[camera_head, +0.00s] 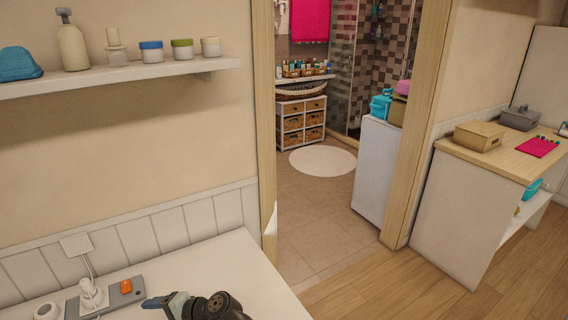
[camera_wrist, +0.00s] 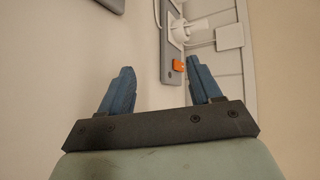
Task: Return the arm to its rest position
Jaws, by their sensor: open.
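My gripper (camera_wrist: 158,82) shows in the wrist view with its two blue fingers spread apart and nothing between them. In the head view, part of my gripper (camera_head: 160,302) and wrist shows at the bottom edge, over the white tabletop. The fingers point left there, toward a power strip. The rest of my arm is out of view.
A grey power strip (camera_head: 112,298) with an orange switch and a white plug lies on the white tabletop (camera_head: 205,268) near the wall; it also shows in the wrist view (camera_wrist: 172,45). A shelf (camera_head: 130,73) with bottles and jars hangs above. A doorway opens to the right.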

